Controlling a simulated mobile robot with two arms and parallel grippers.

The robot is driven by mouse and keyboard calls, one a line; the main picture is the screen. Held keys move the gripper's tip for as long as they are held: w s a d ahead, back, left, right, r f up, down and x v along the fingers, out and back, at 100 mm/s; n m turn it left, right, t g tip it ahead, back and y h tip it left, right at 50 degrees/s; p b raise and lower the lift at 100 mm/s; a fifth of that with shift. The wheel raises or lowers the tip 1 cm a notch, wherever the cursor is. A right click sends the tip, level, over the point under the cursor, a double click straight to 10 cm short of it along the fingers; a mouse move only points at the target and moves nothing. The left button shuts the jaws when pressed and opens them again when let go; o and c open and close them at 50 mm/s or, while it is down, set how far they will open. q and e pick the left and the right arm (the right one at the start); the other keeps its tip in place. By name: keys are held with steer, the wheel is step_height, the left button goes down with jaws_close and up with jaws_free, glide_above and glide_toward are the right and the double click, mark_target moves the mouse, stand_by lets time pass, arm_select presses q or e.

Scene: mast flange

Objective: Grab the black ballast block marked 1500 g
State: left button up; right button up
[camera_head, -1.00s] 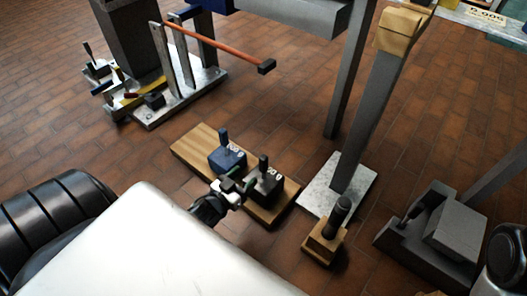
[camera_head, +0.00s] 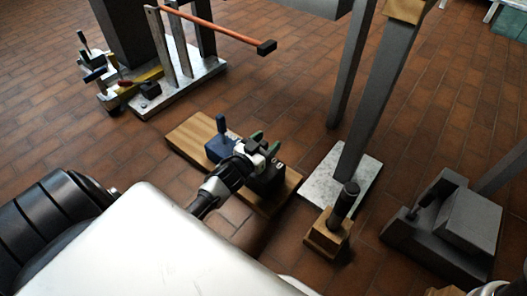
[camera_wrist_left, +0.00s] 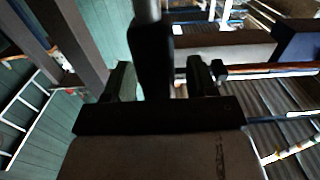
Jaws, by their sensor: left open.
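The black ballast block (camera_head: 267,180) sits on the right part of a wooden board (camera_head: 190,134) on the floor. My left gripper (camera_head: 265,141) is open at the top of this block and hides its handle and most of its marking. In the left wrist view, the two fingers (camera_wrist_left: 161,78) stand apart. A dark upright piece with a grey shaft shows between them; I cannot tell whether they touch it. A blue block (camera_head: 216,151) with an upright handle stands just left of the black one.
A metal post stands on a pale base plate (camera_head: 322,185) right of the board. A small wooden block with a dark handle (camera_head: 343,205) is in front of it. A grey block assembly (camera_head: 456,225) is farther right. A clamp fixture (camera_head: 182,82) stands behind, with tiled floor between.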

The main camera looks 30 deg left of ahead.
arm_select(q)
steer(key=shift+w, duration=0.3)
steer(key=shift+c, duration=0.3)
jaws_close()
stand_by(0.9)
steer(key=shift+r, duration=0.2)
